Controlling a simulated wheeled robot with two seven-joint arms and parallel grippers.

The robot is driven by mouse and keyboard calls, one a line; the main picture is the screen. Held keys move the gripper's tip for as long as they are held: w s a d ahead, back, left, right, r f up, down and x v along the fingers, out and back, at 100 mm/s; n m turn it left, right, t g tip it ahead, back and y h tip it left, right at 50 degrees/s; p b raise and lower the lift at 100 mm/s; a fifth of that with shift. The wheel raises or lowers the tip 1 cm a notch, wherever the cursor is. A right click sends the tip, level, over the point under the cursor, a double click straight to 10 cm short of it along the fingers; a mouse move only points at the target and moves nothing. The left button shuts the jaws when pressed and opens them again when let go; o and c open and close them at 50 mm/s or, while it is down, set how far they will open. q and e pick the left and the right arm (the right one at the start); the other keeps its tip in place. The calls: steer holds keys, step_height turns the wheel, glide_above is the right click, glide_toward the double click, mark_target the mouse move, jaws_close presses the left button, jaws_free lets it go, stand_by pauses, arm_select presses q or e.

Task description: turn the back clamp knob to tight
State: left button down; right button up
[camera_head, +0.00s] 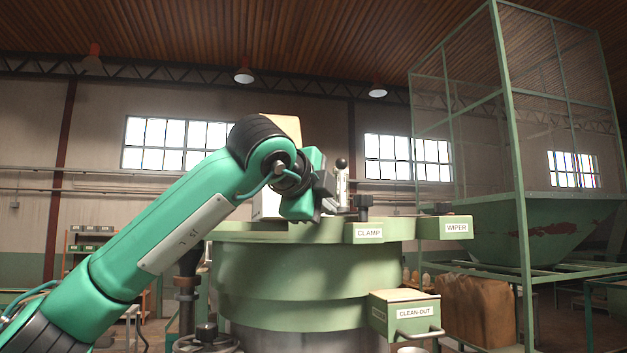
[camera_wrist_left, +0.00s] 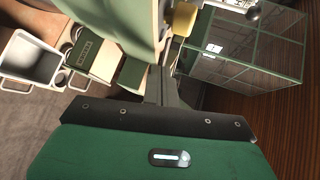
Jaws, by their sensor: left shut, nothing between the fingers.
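The green round vessel (camera_head: 300,280) has a box labelled CLAMP (camera_head: 368,233) at its rim, with a dark knob (camera_head: 363,205) standing on it. I cannot tell whether this is the back clamp knob; another may be hidden behind my arm. My left gripper (camera_head: 325,184) is above the vessel's top, left of that knob and apart from it. Its fingers show in the left wrist view (camera_wrist_left: 166,88), shut and empty. A tan rounded piece (camera_wrist_left: 184,18) lies beyond the fingertips there. My right gripper is not in view.
A lever with a black ball (camera_head: 341,163) rises just behind my gripper. The WIPER box (camera_head: 446,228) juts out right, and the CLEAN-OUT box (camera_head: 404,314) sits lower. A mesh-sided hopper (camera_head: 540,230) stands at right. A handwheel (camera_head: 206,338) is low at front left.

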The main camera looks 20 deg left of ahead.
arm_select(q)
steer(key=shift+w+d+f+h, duration=0.15)
steer(key=shift+w+h, duration=0.15)
steer(key=shift+w, duration=0.75)
steer(key=shift+w+r+m+h+b, duration=0.2)
steer(key=shift+w+m+h+b, duration=0.2)
steer(key=shift+m+h, duration=0.15)
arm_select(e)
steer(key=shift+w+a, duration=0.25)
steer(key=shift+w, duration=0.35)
arm_select(q)
steer(key=shift+a+f, duration=0.1)
steer(key=shift+a, duration=0.1)
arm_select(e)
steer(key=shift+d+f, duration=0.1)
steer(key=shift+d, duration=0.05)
